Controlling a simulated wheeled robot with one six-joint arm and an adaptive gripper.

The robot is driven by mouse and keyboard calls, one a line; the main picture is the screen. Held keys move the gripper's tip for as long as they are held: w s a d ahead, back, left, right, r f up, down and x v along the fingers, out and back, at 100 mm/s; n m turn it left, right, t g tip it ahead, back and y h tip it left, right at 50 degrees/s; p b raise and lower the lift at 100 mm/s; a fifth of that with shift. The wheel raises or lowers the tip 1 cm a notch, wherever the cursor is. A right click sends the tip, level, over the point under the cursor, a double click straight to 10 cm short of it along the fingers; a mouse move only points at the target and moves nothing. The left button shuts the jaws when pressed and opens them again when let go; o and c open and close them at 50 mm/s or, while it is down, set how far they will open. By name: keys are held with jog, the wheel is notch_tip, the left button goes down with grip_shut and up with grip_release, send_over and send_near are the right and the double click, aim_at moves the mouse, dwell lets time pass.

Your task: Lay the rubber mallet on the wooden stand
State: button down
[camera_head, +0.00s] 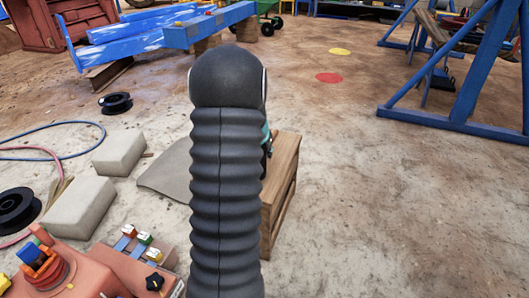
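A wooden stand (281,190), box-like with a plank side, stands on the ground just right of the middle. My black ribbed arm rises in front of it and hides its left part and much of its top. A small dark and teal shape (267,140) shows past the arm's right edge at the stand's top; I cannot tell what it is. I cannot make out the rubber mallet. My gripper does not show; the arm may hide it.
Two pale blocks (80,207), black spools (17,210) and hoses lie at left. An orange machine with small levers (135,240) is at the lower left. A blue steel frame (465,100) stands at right. The ground right of the stand is clear.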

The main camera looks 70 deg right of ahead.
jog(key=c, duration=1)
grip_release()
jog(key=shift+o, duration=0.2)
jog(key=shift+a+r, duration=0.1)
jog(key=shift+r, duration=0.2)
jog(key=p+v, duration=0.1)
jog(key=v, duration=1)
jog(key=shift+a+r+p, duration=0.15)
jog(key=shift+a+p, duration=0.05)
jog(key=shift+p, duration=0.1)
